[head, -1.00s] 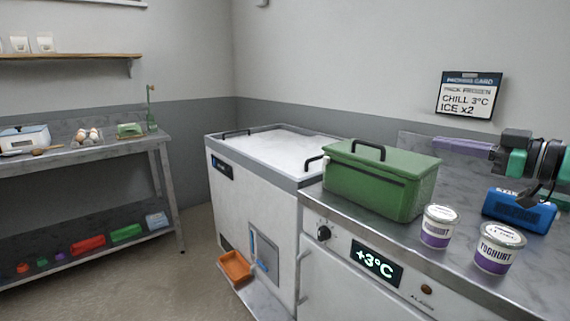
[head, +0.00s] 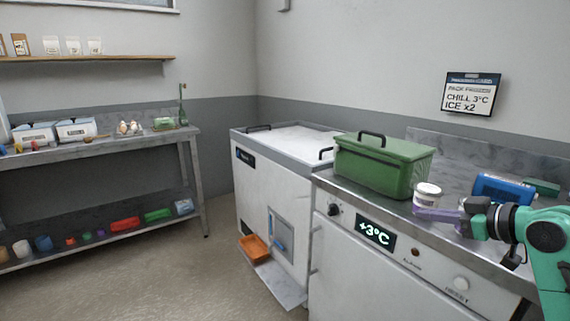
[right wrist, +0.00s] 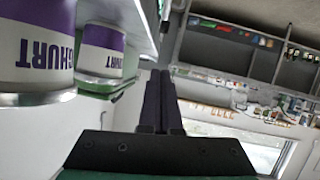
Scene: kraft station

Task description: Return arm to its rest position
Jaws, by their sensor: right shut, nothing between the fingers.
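My right gripper (head: 418,212) is in front of the counter's front edge at the right of the head view. Its purple fingers point left and are together, with nothing between them. In the right wrist view the closed dark fingers (right wrist: 158,85) point away from the camera. One yoghurt tub (head: 427,192) stands just behind the fingers in the head view. The right wrist view shows two white-and-purple tubs, a near one (right wrist: 32,45) and a farther one (right wrist: 103,52), appearing upside down beside the fingers. My left gripper is not in view.
A closed green cool box (head: 385,168) and a blue item (head: 503,188) are on the steel counter (head: 345,187). A white chest (head: 262,190) with an orange scoop-like tray (head: 253,247) stands to the left. A side bench (head: 100,142) is at far left. The floor between is clear.

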